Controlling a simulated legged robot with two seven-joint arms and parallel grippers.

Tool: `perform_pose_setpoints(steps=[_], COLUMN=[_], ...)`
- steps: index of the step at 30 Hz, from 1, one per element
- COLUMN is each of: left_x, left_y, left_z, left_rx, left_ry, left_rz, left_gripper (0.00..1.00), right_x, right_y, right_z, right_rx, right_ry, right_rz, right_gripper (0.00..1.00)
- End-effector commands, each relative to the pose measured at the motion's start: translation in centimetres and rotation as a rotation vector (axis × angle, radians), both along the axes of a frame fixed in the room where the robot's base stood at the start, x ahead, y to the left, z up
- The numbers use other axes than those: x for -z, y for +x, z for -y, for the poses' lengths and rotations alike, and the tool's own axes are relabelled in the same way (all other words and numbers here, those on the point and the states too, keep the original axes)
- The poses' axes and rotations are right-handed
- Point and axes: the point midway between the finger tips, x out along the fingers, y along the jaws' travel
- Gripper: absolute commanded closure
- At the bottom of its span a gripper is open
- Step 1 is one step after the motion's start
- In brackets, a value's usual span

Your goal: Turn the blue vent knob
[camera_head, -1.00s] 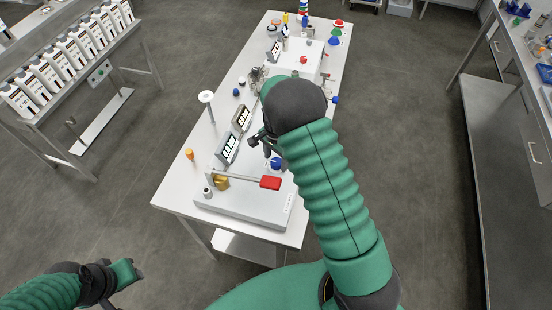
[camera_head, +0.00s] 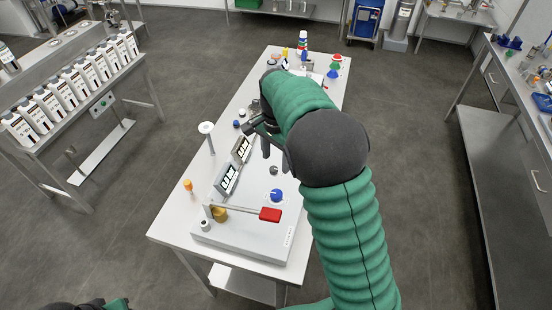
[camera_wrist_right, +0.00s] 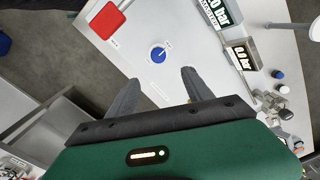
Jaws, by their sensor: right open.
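The blue vent knob (camera_head: 276,195) is a small round blue dial with a white pointer mark. It sits on top of the grey-white panel box (camera_head: 235,234), near the red-handled lever. My right gripper (camera_head: 264,146) is above the far part of the box, beyond the knob and apart from it. In the right wrist view the knob (camera_wrist_right: 158,54) shows between and ahead of the two open, empty fingertips (camera_wrist_right: 160,76). My left arm's end (camera_head: 92,305) shows only in part at the bottom left edge; its fingers cannot be made out.
A red lever handle (camera_head: 270,214) lies just in front of the knob. Two pressure displays (camera_head: 226,180) stand along the box's left side. A white post (camera_head: 207,140) and an orange-topped item (camera_head: 188,186) stand on the table's left. A grey knob (camera_head: 273,170) lies beyond the blue one.

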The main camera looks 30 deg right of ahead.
Motion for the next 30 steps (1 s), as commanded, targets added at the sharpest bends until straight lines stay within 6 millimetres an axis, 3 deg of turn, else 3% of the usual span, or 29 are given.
perform_pose_setpoints(steps=[10,13,17,24,27,30], left_x=[-0.1,-0.7,-2.1,-4.3,-4.7,-4.8], left_y=[0.0,0.0,0.0,0.0,0.0,0.0], left_z=[0.0,0.0,0.0,0.0,0.0,0.0], left_rx=[0.000,0.000,0.000,0.000,0.000,0.000], left_ry=[0.000,0.000,0.000,0.000,0.000,0.000], left_rz=[0.000,0.000,0.000,0.000,0.000,0.000], left_gripper=[0.64,0.64,0.64,0.64,0.64,0.64], right_x=[-0.3,-0.4,-0.4,-0.5,-0.6,-0.5], right_y=[-0.1,-0.2,-0.5,-0.5,-0.4,-0.3], right_z=[0.0,0.1,0.3,0.1,0.0,-0.1], right_rx=[-0.012,-0.128,-0.492,-1.294,-1.501,-1.601], right_ry=[0.000,0.000,0.002,0.008,0.004,0.000], right_rz=[-0.002,-0.008,-0.022,-0.016,-0.010,-0.005], right_gripper=[0.41,0.41,0.41,0.41,0.41,0.41])
